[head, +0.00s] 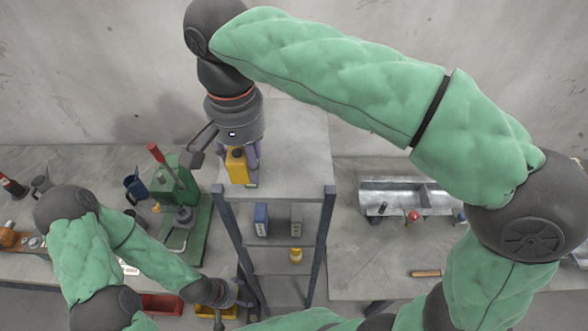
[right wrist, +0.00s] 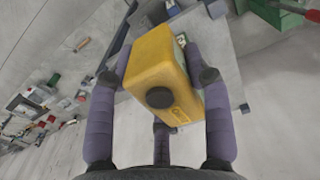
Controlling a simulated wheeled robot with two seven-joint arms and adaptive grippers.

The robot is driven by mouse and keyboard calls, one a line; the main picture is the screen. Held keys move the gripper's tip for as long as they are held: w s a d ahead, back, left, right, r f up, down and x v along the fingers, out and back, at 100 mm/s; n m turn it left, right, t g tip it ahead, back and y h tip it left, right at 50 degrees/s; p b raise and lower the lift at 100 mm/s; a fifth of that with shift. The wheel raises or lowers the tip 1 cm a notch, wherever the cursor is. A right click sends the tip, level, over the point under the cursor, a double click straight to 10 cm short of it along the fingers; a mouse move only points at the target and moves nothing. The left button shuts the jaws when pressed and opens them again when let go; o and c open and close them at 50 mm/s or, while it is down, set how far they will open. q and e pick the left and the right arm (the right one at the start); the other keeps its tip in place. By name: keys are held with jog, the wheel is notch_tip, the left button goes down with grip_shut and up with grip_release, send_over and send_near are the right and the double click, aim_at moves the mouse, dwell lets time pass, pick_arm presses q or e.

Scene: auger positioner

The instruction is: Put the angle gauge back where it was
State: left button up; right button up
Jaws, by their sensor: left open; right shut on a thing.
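A yellow box-shaped device with a round black knob, apparently the angle gauge (head: 237,165), is held in my right gripper (head: 243,172) at the left front part of the shelf unit's top board (head: 295,160). The gauge (right wrist: 158,62) also fills the middle of the right wrist view, with purple-grey fingers (right wrist: 160,80) closed on both its sides. I cannot tell whether its underside touches the board. My left gripper (head: 220,315) is low at the bottom edge of the head view, open, partly cut off, near a yellow bin (head: 208,312).
A blue box (head: 261,219) and a grey box (head: 296,220) stand on the shelf below, with a small yellow item (head: 295,255) lower down. A green press (head: 180,190) is left of the unit. Most of the top board is clear.

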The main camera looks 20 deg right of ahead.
aim_at(296, 182)
jog(key=d+f, duration=0.1)
jog(key=d, duration=0.1)
jog(key=w+d+f, duration=0.1)
jog(key=d, duration=0.1)
jog(key=w+d, duration=0.1)
jog(key=shift+w+d+f+p, duration=0.2)
jog(key=shift+d+f+p, duration=0.2)
jog(key=d+f, duration=0.2)
jog(key=f, duration=0.1)
jog(key=d+f, duration=0.1)
jog(key=shift+w+d+f, duration=0.1)
jog(key=shift+w+f, duration=0.1)
jog(key=shift+w, duration=0.1)
jog(key=shift+w+d+f+p, duration=0.15)
jog(key=shift+f+p, duration=0.05)
jog(key=shift+p, duration=0.1)
jog(key=shift+d+f, duration=0.25)
jog(key=shift+f, duration=0.05)
notch_tip(296, 182, down, 3)
jog(key=shift+d+r, duration=0.1)
pick_arm(q)
jog(key=shift+w+r, duration=0.2)
jog(key=shift+r, duration=0.3)
jog(key=shift+w+r, duration=0.2)
jog(key=shift+r, duration=0.25)
pick_arm(e)
jog(key=shift+f, duration=0.25)
